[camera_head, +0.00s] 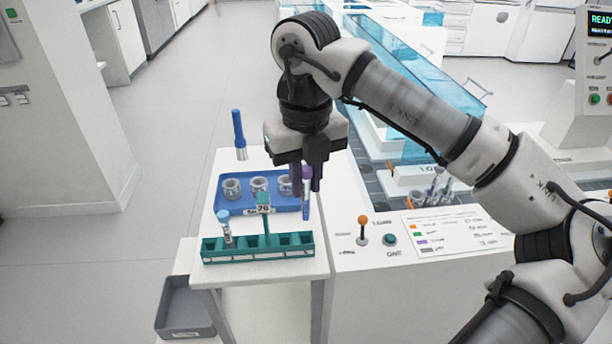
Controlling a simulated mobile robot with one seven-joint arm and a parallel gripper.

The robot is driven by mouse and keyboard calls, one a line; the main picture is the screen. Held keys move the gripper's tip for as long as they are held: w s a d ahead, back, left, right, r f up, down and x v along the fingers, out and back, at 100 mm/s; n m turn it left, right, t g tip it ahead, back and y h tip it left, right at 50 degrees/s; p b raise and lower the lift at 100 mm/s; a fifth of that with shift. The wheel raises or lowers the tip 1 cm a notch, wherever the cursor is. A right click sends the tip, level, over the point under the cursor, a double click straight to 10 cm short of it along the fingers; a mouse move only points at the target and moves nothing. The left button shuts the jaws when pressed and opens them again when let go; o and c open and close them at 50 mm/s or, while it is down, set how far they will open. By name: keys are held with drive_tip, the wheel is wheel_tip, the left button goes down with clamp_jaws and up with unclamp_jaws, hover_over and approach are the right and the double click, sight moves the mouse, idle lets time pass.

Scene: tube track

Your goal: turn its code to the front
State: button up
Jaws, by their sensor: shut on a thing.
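My gripper (307,186) points down over the right end of the small white table. It is shut on a purple-capped tube (306,210), which hangs upright between its fingers, just above and behind the right end of the green rack (258,254). The fingers hide part of the tube. The tube is too small in this view to tell where its code faces.
Behind is a blue tray (262,206) with several grey cups. A joystick panel (378,245) lies to the right.

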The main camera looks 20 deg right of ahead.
sight(306, 220)
drive_tip(key=shift+f+b, duration=3.1)
drive_tip(key=shift+f, duration=0.7)
drive_tip(key=n, duration=0.5)
drive_tip(key=shift+n, duration=0.3)
drive_tip(key=n, duration=0.6)
drive_tip(key=shift+b, duration=0.4)
drive_tip(key=shift+f, duration=0.15)
drive_tip(key=o, duration=0.8)
